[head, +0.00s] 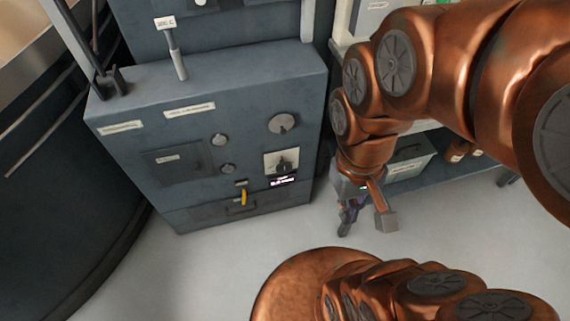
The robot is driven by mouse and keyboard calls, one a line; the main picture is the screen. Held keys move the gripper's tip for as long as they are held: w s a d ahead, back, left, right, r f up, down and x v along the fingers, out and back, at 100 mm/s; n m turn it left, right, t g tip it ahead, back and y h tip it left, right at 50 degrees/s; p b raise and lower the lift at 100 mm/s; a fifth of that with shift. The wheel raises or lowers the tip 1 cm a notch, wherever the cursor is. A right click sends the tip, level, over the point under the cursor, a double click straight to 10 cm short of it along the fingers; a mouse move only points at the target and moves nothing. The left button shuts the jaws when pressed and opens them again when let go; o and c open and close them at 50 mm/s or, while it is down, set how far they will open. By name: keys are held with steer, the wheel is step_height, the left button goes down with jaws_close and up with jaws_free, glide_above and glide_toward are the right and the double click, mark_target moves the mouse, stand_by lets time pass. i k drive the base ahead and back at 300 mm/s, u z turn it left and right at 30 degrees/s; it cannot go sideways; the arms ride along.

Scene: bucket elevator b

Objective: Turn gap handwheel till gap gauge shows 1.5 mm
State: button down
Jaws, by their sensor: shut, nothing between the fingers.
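No handwheel or gauge can be made out for certain; the panel labels are too small to read. A blue-grey cabinet (118,168) stands left of centre. On its front are a round grey dial (282,123) and, below it, a dark knob on a white plate (270,157) with a small display (282,181) under it. My gripper (346,224) hangs in the air right of the cabinet, pointing down. It is shut and empty, apart from the panel.
A yellow lever (243,197) sticks out low on the cabinet, and a labelled upright lever (177,55) stands on its top. A shelf with a grey box (408,160) is behind my arm. A large dark round vessel (45,190) stands at left.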

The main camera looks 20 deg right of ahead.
mark_target(284, 167)
steer(key=u, duration=0.05)
steer(key=k, duration=0.75)
steer(key=u, duration=0.7)
